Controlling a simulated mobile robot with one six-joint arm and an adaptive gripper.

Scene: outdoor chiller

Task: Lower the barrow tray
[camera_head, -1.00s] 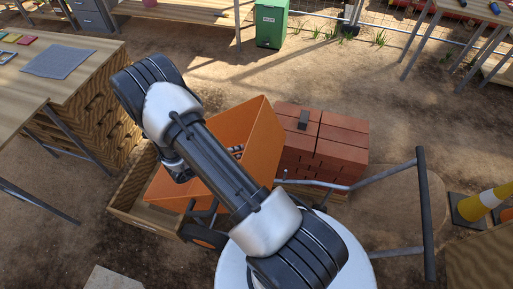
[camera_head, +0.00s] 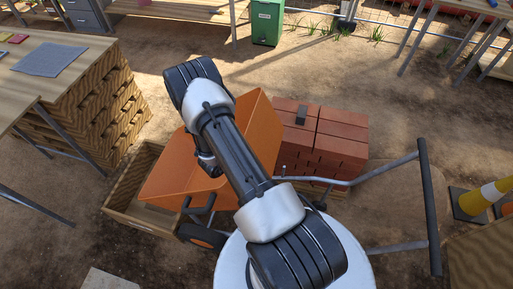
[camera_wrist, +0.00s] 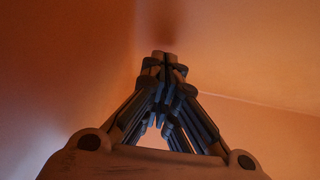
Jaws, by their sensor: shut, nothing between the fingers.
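The orange barrow tray (camera_head: 258,130) stands steeply tilted in the middle of the head view, behind my arm. The barrow's frame and long dark handle bar (camera_head: 431,215) reach to the right, and its wheel (camera_head: 201,236) shows below the tray. In the wrist view the orange tray surface (camera_wrist: 240,60) fills the background. My gripper (camera_wrist: 163,60) is shut and empty, its tips close to that surface with a dark shadow above them. I cannot tell whether they touch it.
A brick stack (camera_head: 335,140) stands right behind the tray. A wooden crate (camera_head: 128,222) lies at its lower left. Open dirt lies beyond the bricks.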

